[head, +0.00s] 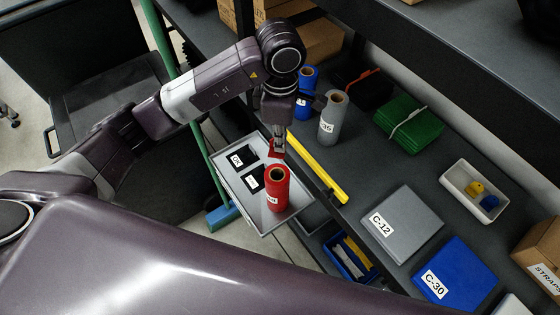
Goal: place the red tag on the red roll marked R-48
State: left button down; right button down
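The red roll (277,190) stands upright in a grey tray (230,183). A white label shows low on its side, too small and partly turned to read fully. My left gripper (277,147) points down just behind the roll's top. It appears shut on a small red tag (273,153), held above the tray and apart from the roll. The fingers partly hide the tag. My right gripper is not in view.
Black labelled pieces (243,156) lie in the tray. A yellow bar (318,168) edges the dark shelf. On the shelf stand a grey roll (333,118), a blue roll (308,78), a green bundle (409,125), a grey C-12 panel (405,222), a blue C-30 panel (462,275) and a white bin (455,178).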

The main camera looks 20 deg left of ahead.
aim_at(280, 171)
pick_arm(q)
notch_tip(280, 171, down, 10)
jog(key=shift+r+p, duration=0.1)
jog(key=shift+p, duration=0.9)
jog(key=shift+f, duration=0.25)
jog(key=shift+f, duration=0.2)
jog(key=c, duration=2.2)
grip_release()
jog(key=shift+r, duration=0.1)
jog(key=shift+o, duration=0.2)
